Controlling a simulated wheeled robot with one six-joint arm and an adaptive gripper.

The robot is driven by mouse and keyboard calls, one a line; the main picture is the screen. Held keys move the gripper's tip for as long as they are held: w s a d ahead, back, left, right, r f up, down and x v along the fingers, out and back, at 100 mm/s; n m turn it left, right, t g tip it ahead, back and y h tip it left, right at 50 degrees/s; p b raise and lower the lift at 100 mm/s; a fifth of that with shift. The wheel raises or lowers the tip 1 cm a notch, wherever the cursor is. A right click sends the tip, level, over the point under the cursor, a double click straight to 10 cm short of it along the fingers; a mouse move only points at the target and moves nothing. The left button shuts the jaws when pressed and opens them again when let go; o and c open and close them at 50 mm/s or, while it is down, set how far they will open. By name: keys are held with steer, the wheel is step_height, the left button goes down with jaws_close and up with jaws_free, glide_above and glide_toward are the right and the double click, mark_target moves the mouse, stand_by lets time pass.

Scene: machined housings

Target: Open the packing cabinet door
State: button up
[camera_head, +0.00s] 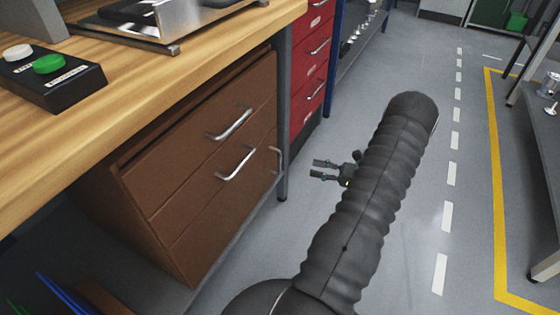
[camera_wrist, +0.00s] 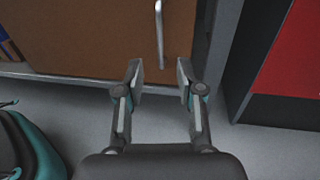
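A brown cabinet (camera_head: 165,185) stands under the wooden workbench, with two drawer fronts bearing slanted silver handles (camera_head: 236,163). A separate upright silver handle (camera_head: 278,158) shows at its right end. In the wrist view a brown door panel (camera_wrist: 95,35) carries an upright silver bar handle (camera_wrist: 159,35) near its right edge. My gripper (camera_wrist: 160,78) is open and empty, its two fingers apart. The handle's lower end lies just beyond the gap between them in that view, apart from the fingers. In the head view my gripper (camera_head: 317,170) is right of the cabinet, pointing left towards it.
A grey bench leg (camera_head: 283,130) stands at the cabinet's right corner. A red drawer unit (camera_head: 310,65) is beyond it. A black button box (camera_head: 50,78) sits on the workbench (camera_head: 150,75). Grey floor (camera_head: 460,170) is open to the right. A dark and teal object (camera_wrist: 30,145) lies lower left.

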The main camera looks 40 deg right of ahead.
mark_target(279, 160)
steer(key=x, duration=1.3)
steer(key=shift+w+a+p, duration=0.2)
steer(key=shift+w+p, duration=0.1)
steer(key=shift+p, duration=0.05)
jaws_close()
